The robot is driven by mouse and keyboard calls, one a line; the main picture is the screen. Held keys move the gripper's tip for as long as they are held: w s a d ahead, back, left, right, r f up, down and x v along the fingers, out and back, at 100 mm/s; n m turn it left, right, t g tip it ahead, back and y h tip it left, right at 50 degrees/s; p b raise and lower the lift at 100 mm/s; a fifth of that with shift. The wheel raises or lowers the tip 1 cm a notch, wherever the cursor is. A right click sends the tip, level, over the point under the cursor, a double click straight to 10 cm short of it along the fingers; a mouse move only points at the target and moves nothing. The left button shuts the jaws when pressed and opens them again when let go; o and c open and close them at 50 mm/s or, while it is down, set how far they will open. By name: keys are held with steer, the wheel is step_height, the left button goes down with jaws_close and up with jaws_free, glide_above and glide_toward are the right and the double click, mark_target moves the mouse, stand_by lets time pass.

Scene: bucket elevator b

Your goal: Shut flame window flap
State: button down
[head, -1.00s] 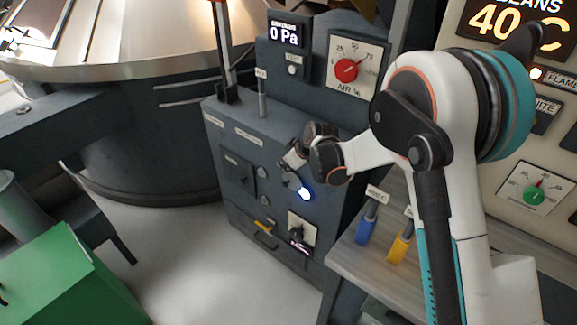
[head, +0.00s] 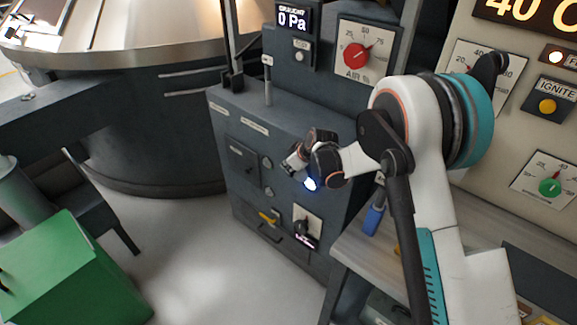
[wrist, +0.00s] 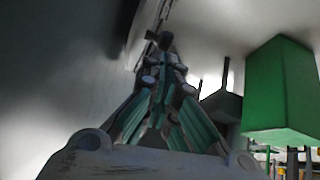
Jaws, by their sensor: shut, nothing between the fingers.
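A dark cabinet (head: 257,218) stands in the middle of the head view. A small square dark panel (head: 243,159) with a little catch, likely the flame window flap, sits on its front under a label too small to read. It looks flush or nearly so; I cannot tell whether it is fully shut. My gripper (head: 289,166) is shut and empty, to the right of the panel and apart from it in the picture. In the wrist view the closed fingers (wrist: 162,48) point up against a blurred grey surface, and no flap is recognisable.
Two small round knobs (head: 268,177) sit beside the panel. A bench with a blue-handled tool (head: 373,218) is at right. A green box (head: 75,265) stands at left; the floor between is clear.

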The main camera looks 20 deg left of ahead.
mark_target(295, 174)
steer(key=shift+a+f+g+h, duration=0.25)
steer(key=shift+f+h, duration=0.3)
steer(key=shift+h, duration=0.35)
step_height(295, 174, down, 7)
steer(key=d+g+h+b, duration=0.1)
steer(key=d+g+h, duration=0.1)
steer(key=h, duration=0.3)
steer(key=shift+s, duration=0.35)
stand_by(0.3)
steer(key=shift+d+n, duration=0.1)
steer(key=shift+n, duration=0.2)
stand_by(1.2)
